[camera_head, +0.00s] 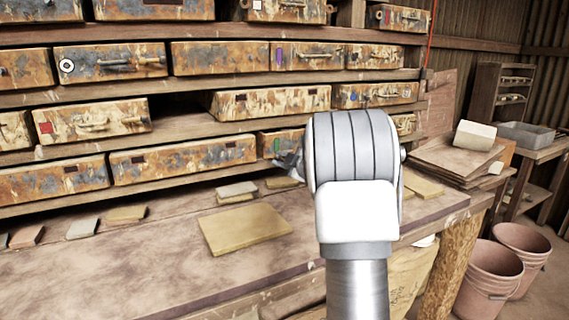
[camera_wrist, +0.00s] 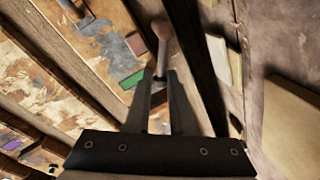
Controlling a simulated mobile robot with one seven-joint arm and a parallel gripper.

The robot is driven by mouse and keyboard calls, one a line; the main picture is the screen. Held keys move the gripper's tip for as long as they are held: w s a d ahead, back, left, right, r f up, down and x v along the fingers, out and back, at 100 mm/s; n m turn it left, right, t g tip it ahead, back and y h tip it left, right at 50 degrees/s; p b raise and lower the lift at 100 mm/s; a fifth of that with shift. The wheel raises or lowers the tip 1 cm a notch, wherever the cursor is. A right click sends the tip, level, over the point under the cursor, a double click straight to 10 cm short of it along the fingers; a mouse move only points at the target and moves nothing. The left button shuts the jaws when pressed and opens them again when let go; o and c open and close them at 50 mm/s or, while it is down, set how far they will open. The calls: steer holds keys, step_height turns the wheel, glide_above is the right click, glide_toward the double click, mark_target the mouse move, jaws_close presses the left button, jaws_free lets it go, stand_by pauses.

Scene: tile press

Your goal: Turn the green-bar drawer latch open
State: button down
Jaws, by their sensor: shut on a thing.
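The green-bar drawer (camera_head: 268,143) sits in the lowest row of the rack, partly hidden by my arm. Its green bar (camera_wrist: 132,79) shows in the wrist view on a rusty, paint-worn front, left of my fingertips. My gripper (camera_wrist: 160,80) is shut on the drawer latch (camera_wrist: 163,48), a short brownish lever with a rounded end, and the fingertips close around its narrow dark part. In the head view only a bit of my gripper (camera_head: 290,161) shows left of my arm, close to the drawer front.
Other worn drawers (camera_head: 184,158) with latches and coloured marks fill the rack. Below, a wooden bench (camera_head: 130,268) holds a yellowish tile (camera_head: 245,229) and several smaller tiles. Stacked boards (camera_head: 455,158) lie on the right, with buckets (camera_head: 488,277) on the floor.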

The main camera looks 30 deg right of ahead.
steer(key=f+n+b, duration=0.2)
steer(key=n+b, duration=0.1)
steer(key=shift+a+h, duration=0.4)
steer(key=f+n+b, duration=0.1)
steer(key=n+b, duration=0.1)
steer(key=b, duration=0.1)
steer(key=shift+a+h, duration=0.1)
steer(key=shift+h, duration=0.3)
steer(key=c, duration=0.9)
jaws_free()
steer(key=shift+c, duration=0.2)
steer(key=shift+s, duration=0.1)
steer(key=s+a+r+p, duration=0.1)
steer(key=s+r+p, duration=0.2)
steer(key=s, duration=1.4)
steer(key=shift+r, duration=0.2)
steer(key=shift+w, duration=0.1)
